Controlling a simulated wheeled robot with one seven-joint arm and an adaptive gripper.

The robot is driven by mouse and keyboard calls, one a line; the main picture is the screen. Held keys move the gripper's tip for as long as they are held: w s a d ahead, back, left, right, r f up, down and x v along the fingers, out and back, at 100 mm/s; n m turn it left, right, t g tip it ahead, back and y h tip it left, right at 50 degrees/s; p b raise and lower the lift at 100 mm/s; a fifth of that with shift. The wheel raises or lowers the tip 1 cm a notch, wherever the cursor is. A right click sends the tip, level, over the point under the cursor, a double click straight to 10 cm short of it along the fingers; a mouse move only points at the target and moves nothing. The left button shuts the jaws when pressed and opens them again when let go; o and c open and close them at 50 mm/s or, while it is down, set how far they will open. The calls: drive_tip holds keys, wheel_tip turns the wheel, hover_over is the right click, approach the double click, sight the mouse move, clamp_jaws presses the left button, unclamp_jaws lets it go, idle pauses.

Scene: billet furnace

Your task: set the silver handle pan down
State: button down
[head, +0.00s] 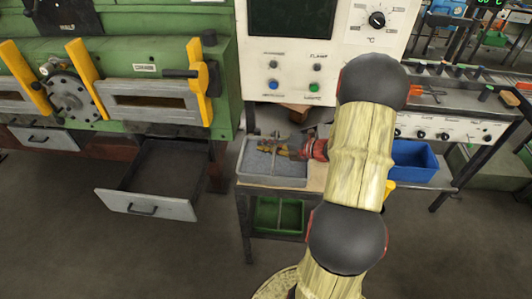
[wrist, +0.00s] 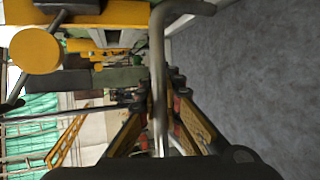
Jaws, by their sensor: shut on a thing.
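The silver handle pan (head: 272,181) is a shallow grey rectangular tray with a thin bar handle over it. In the head view it is at the left end of a small bench (head: 316,180); I cannot tell whether its underside touches the bench top. My gripper (head: 272,150) reaches over the pan from the right and is shut on the handle. In the wrist view the silver handle (wrist: 159,75) runs between the two fingers and bends right at the top. The pan's grey floor (wrist: 260,80) fills the right side there. My arm covers part of the bench.
A blue bin (head: 412,166) stands right of my arm. A green bin (head: 278,216) is under the bench. An open drawer (head: 148,206) juts out at the left below the green furnace (head: 120,60). A white control panel (head: 300,85) stands behind the pan.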

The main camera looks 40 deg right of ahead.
sight(266, 161)
drive_tip(key=shift+d+f, duration=0.25)
wheel_tip(266, 161, down, 3)
drive_tip(key=shift+w+d+f+b, duration=0.1)
drive_tip(key=shift+d+f+b, duration=0.1)
drive_tip(key=shift+b, duration=0.75)
drive_tip(key=shift+r, duration=0.1)
drive_tip(key=shift+a, duration=0.1)
drive_tip(key=c, duration=2)
unclamp_jaws()
drive_tip(key=shift+f, duration=0.2)
drive_tip(key=shift+r, duration=0.15)
drive_tip(key=p+v, duration=0.3)
drive_tip(key=v, duration=0.9)
